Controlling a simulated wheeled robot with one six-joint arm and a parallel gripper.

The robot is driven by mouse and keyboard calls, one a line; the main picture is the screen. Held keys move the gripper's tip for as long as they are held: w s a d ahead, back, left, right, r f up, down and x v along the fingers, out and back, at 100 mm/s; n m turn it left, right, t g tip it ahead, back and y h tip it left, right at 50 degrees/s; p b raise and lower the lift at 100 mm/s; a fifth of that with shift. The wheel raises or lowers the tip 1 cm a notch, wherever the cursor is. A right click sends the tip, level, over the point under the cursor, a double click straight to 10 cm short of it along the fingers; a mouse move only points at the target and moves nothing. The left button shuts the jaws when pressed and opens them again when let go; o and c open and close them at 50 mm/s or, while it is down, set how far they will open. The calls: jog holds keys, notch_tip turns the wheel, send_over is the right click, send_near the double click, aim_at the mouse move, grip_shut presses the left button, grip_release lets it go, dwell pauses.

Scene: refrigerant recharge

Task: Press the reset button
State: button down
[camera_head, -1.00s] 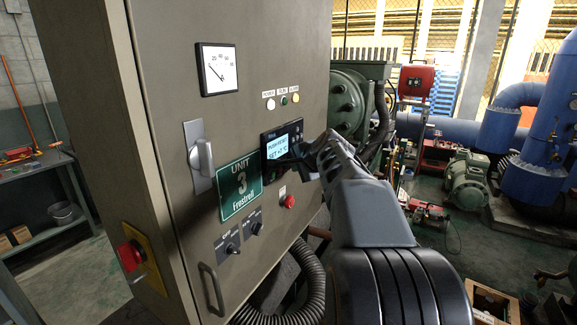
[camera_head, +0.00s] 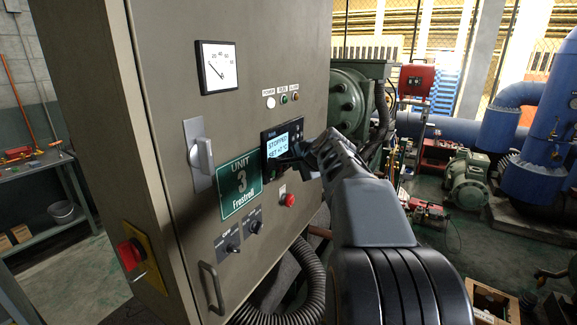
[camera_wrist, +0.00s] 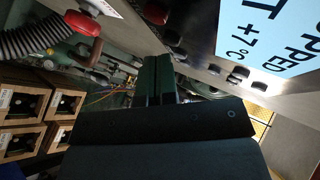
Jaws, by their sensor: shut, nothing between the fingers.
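The controller (camera_head: 282,146) is a dark unit on the cabinet door with a lit pale-blue screen reading "STOPPED" and "SET +7 °C". The screen (camera_wrist: 270,40) fills the upper right of the wrist view, with several small dark buttons (camera_wrist: 238,73) along its edge. I cannot read which of them is the reset button. My gripper (camera_head: 298,156) is shut and empty, its tips close to the controller's lower right part and hiding some of it. In the wrist view the closed fingers (camera_wrist: 158,75) point toward the panel; I cannot tell whether they touch it.
A lever handle (camera_head: 202,155), gauge (camera_head: 218,67), unit 3 sign (camera_head: 239,185) and indicator lamps (camera_head: 283,99) share the door. A ribbed hose (camera_head: 300,295) hangs below.

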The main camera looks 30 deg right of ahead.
jog(key=shift+s+d, duration=0.2)
jog(key=shift+s, duration=0.2)
jog(key=shift+s+d+b, duration=0.4)
jog(key=shift+s+b, duration=0.05)
jog(key=shift+s, duration=0.3)
jog(key=shift+s+d+b, duration=0.4)
jog(key=shift+s, duration=0.3)
jog(key=shift+s+d+b, duration=0.4)
jog(key=shift+s+b, duration=0.05)
jog(key=shift+s, duration=0.3)
